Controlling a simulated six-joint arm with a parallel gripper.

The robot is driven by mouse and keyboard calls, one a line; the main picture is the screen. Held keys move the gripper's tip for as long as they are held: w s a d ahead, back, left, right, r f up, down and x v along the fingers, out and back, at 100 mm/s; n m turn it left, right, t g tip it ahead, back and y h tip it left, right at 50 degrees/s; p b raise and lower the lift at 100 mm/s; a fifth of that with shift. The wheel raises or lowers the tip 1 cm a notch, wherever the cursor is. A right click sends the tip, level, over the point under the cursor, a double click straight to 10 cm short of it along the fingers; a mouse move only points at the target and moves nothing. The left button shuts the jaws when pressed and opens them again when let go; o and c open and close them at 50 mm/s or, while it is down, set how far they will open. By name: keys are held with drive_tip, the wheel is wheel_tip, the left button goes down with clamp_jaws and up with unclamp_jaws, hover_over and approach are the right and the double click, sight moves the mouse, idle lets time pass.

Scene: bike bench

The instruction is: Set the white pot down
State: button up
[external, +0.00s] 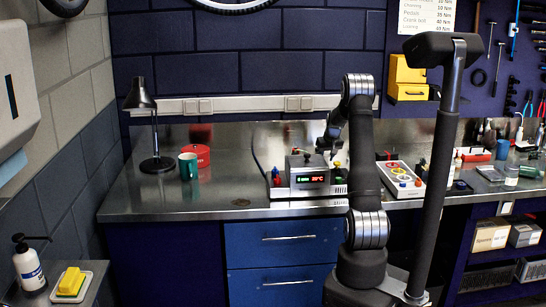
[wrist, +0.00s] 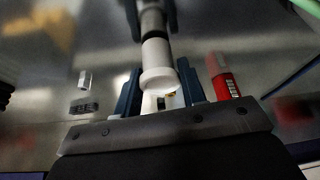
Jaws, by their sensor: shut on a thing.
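The white pot (wrist: 158,80) is between the two dark blue fingers of my gripper (wrist: 160,88) in the wrist view, and my gripper is shut on it. A pale shaft shape with a dark band shows just beyond the pot, perhaps a mirror image in the steel. In the external view my gripper (external: 324,150) is low over the bench, behind and beside the grey box with the lit display. The pot cannot be made out clearly there. Whether the pot touches the bench cannot be told.
The grey display box (external: 308,175) sits on a pale base with small coloured parts. A tray with coloured rings (external: 402,180) is to the right.

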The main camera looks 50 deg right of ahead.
drive_tip(key=shift+f, duration=0.2)
drive_tip(key=o, duration=1)
drive_tip(key=shift+s+r, duration=0.1)
drive_tip(key=shift+r, duration=0.35)
drive_tip(key=v, duration=1.1)
drive_tip(key=shift+a+r, duration=0.1)
drive_tip(key=shift+r, duration=0.05)
